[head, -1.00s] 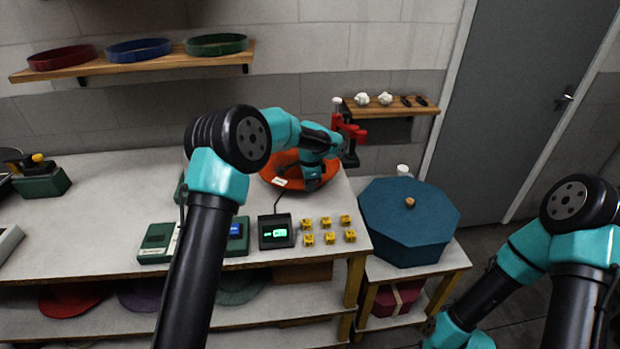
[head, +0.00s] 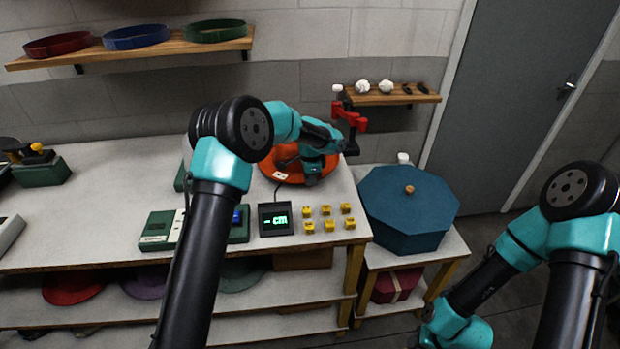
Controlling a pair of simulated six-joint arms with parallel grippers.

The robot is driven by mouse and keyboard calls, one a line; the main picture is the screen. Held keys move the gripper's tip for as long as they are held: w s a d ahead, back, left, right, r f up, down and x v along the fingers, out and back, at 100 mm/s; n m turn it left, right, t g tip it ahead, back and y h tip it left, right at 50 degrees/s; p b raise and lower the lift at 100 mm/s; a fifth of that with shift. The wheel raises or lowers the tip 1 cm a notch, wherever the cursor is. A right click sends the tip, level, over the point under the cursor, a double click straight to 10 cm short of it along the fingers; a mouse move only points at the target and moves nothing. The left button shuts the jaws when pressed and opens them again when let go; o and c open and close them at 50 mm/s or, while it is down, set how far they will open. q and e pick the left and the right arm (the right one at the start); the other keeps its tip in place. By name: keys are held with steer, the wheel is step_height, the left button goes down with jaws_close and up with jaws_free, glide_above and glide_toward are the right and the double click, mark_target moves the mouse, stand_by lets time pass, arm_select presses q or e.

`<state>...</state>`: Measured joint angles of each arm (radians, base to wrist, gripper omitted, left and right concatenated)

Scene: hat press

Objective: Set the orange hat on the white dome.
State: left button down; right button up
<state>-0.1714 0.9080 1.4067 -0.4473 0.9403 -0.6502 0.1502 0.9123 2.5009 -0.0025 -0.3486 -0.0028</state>
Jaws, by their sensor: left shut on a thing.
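The orange hat (head: 268,167) is at the back right of the workbench in the head view, with a small white tag on its near left rim. My left arm reaches over it, and my left gripper (head: 290,163) is shut on the hat. The arm and wrist cover much of the crown and the fingertips. I cannot tell whether the hat touches anything below.
A small display (head: 276,219) and several yellow blocks (head: 326,210) lie in front of the hat. A blue octagonal box (head: 408,208) sits on the side table to the right. Green device (head: 158,230) at left front.

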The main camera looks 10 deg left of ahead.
arm_select(q)
steer(key=shift+f, duration=0.6)
stand_by(0.3)
steer(key=c, duration=1.1)
jaws_free()
step_height(320, 180, up, 18)
steer(key=shift+d+f, duration=0.1)
steer(key=shift+f, duration=0.15)
steer(key=shift+f, duration=0.1)
